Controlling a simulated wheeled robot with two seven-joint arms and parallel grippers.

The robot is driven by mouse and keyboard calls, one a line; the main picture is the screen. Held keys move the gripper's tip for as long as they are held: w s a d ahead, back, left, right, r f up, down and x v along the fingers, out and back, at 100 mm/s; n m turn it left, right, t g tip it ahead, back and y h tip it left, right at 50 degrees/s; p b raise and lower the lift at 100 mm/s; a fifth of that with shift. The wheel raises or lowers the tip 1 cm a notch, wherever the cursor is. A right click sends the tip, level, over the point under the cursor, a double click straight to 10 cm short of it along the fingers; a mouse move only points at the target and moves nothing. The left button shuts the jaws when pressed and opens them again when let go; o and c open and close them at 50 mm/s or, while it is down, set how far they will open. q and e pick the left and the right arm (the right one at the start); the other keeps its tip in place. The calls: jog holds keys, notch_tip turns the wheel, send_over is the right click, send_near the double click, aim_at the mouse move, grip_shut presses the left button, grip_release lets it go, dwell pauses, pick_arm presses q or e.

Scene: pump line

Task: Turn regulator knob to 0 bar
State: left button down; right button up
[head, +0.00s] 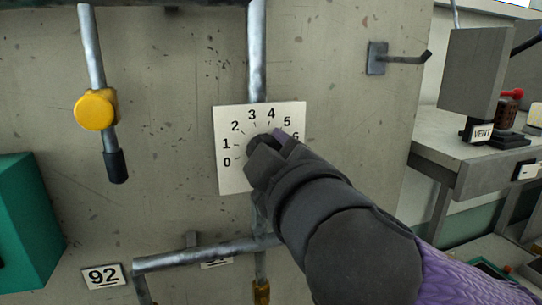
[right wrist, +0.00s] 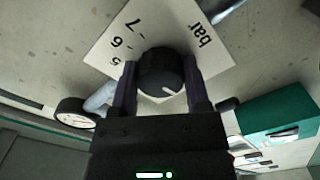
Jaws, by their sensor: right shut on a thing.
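The white dial plate (head: 232,178) is on the grey wall panel, with numbers 0 to 6 readable in the head view. It also shows in the right wrist view (right wrist: 102,52), with 5, 6, 7 and "bar". The dark round regulator knob (right wrist: 160,66) sits between the fingers of my right gripper (right wrist: 161,86), which is shut on it. A pale pointer mark on the knob points toward the lower right of the wrist picture; the number beside it is hidden. In the head view my right gripper (head: 267,143) covers most of the knob. My left gripper is not in view.
A yellow valve knob (head: 95,109) on a pipe is left of the plate. A hook (head: 400,59) projects at the upper right. A teal box (head: 25,222) is at the left edge. A grey bench (head: 470,158) with a VENT sign stands right. The wrist view shows a round gauge (right wrist: 75,113).

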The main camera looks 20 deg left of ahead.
jog(key=shift+n, duration=0.9)
jog(key=o, duration=1.3)
jog(key=b+v, duration=0.4)
jog(key=v, duration=0.6)
